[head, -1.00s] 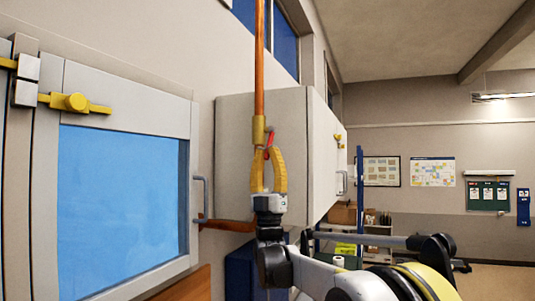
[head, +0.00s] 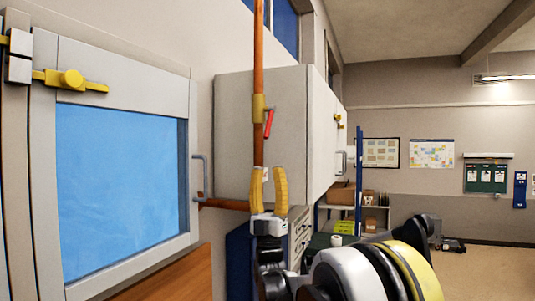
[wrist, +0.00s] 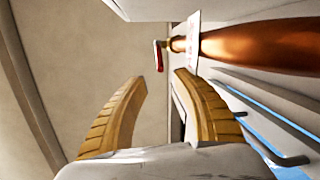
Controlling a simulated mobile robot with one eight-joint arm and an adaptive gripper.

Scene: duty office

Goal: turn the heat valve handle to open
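The heat valve sits on a vertical copper pipe (head: 258,60), with a brass body (head: 258,108). Its red handle (head: 269,123) slants down and slightly left from the body's right side. The red handle also shows in the wrist view (wrist: 158,56), beyond the fingertips and near the pipe (wrist: 265,45). My gripper (head: 267,172) is below the valve with its yellow fingers pointing up. The fingers are apart with nothing between them, as the wrist view (wrist: 157,82) also shows. The gripper does not touch the handle.
A pale wall cabinet (head: 232,140) is behind the pipe. A horizontal copper pipe (head: 222,204) runs below it. A window with a grey frame and handle (head: 198,172) stands at the left, with a yellow latch (head: 70,80) on top. Open floor lies at the far right.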

